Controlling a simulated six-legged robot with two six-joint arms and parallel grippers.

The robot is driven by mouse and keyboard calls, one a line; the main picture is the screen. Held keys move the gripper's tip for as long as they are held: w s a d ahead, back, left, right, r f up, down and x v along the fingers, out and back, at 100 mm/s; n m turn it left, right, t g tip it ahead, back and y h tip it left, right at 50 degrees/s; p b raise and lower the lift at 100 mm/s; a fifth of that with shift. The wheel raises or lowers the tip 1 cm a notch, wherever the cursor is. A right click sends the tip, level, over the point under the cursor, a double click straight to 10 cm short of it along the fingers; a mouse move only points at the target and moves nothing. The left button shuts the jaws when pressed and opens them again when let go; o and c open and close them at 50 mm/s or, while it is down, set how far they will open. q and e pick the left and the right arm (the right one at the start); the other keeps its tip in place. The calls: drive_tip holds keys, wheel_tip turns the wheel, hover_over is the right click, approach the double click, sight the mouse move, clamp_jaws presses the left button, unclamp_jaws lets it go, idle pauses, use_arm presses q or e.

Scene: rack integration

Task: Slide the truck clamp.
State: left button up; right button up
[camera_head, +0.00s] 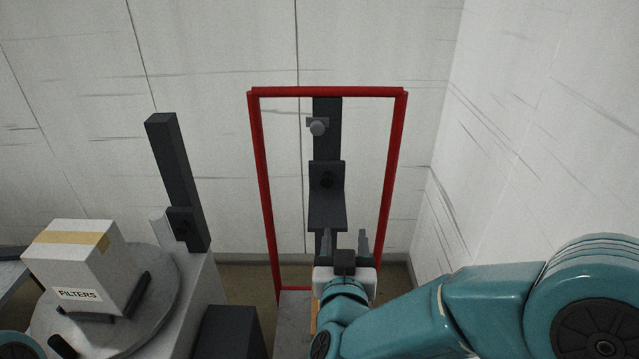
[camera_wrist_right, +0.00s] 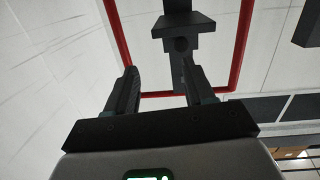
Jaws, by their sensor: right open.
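A red rectangular frame (camera_head: 397,150) stands upright in front of the back wall; it also shows in the right wrist view (camera_wrist_right: 243,45). A dark upright post runs down its middle, with a grey knob (camera_head: 318,127) near the top. A dark L-shaped bracket (camera_head: 327,205), seemingly the truck clamp, sits on the post below the knob. A dark bracket with a round knob also shows in the wrist view (camera_wrist_right: 183,28). My right gripper (camera_head: 344,243) is open and empty, just below the bracket in the picture, fingers pointing up. Its fingers show apart in the wrist view (camera_wrist_right: 159,76). My left gripper is not seen.
At left, a white box (camera_head: 75,262) labelled FILTERS rests between dark stops on a round grey plate (camera_head: 165,285). A dark slanted post (camera_head: 178,180) rises behind it. A white wall (camera_head: 540,130) closes the right side.

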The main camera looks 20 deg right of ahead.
wheel_tip(320, 180, up, 2)
drive_tip(key=s+a, duration=0.1)
drive_tip(key=a, duration=0.2)
drive_tip(key=t+y+p, duration=0.1)
drive_tip(key=p, duration=0.2)
approach(327, 181)
drive_tip(key=x, duration=0.8)
drive_tip(key=shift+w+r, duration=0.1)
drive_tip(key=shift+w, duration=0.15)
drive_tip(key=shift+w+d, duration=0.2)
drive_tip(key=shift+w, duration=0.1)
